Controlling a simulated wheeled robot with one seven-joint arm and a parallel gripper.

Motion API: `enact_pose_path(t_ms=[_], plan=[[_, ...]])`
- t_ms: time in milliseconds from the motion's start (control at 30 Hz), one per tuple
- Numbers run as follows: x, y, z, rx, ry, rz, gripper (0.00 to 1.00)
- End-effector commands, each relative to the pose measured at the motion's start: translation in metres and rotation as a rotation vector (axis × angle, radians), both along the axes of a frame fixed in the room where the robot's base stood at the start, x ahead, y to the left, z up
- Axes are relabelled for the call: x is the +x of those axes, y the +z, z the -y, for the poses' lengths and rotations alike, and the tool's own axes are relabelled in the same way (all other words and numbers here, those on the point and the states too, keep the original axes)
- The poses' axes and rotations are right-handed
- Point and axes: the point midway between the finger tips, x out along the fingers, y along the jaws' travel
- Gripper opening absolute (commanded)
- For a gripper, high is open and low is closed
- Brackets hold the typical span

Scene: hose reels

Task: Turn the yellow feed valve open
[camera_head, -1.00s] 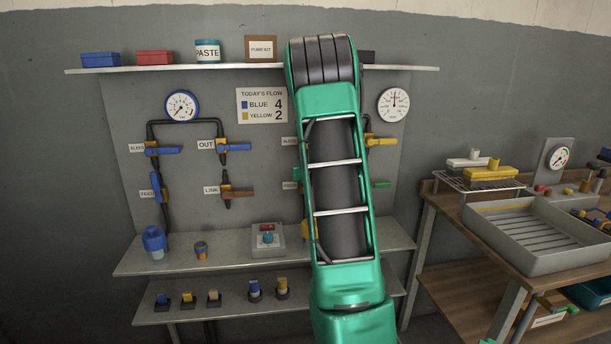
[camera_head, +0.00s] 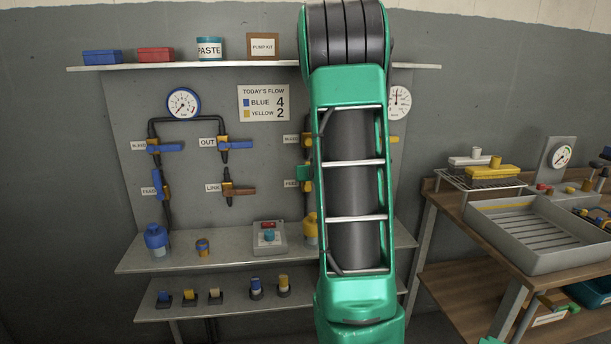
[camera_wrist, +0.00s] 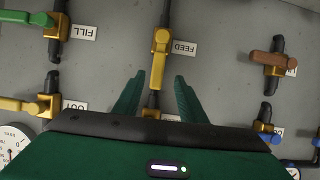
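The yellow feed valve (camera_wrist: 161,40) shows in the wrist view beside its upside-down FEED label. Its yellow lever (camera_wrist: 157,72) runs in line with the dark pipe, pointing down in that picture. My gripper (camera_wrist: 159,80) is open, with one green finger on each side of the lever. I see grey panel between the lever and both fingers; depth and contact are hard to judge.
In the wrist view a green-levered FILL valve (camera_wrist: 52,28) and another yellow-levered valve (camera_wrist: 45,106) lie left, and a brown-levered valve (camera_wrist: 275,68) lies right. In the head view, a shelf (camera_head: 215,252) runs below the panel, and a workbench with a grey tray (camera_head: 530,262) stands right.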

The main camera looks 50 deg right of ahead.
Motion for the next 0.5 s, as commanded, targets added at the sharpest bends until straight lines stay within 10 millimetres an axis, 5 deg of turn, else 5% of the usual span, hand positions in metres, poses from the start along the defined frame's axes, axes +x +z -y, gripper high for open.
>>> enact_pose_path(t_ms=[500], plan=[[-0.019,0.010,-0.017,0.000,0.000,-0.001,0.38]])
